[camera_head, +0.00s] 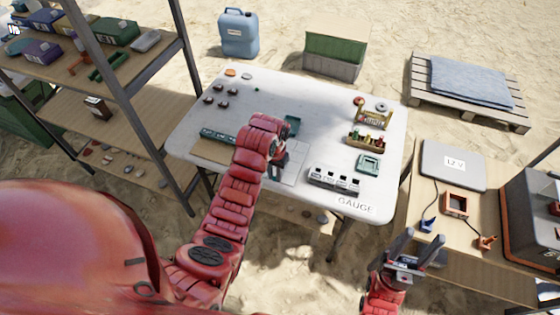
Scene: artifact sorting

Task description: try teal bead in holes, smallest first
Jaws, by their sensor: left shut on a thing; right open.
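My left gripper (279,158) is over the middle of the white table, its arm reaching in from the lower left. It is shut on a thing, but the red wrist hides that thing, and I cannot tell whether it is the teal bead. A tiny teal-green spot (257,89) lies on the table further back, too small to identify. A pale block with several dark openings (335,180) stands at the front right, near the word GAUGE. A dark teal strip with several marks (218,136) lies to the left. My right gripper (405,258) is open and empty, off the table's front right.
A teal tray (368,163), a rack of small coloured items (366,140) and a yellow frame (374,117) stand at the table's right. Several dark pieces (221,96) lie at the back left. A shelf (140,75) borders the left; a side table (451,205) stands right.

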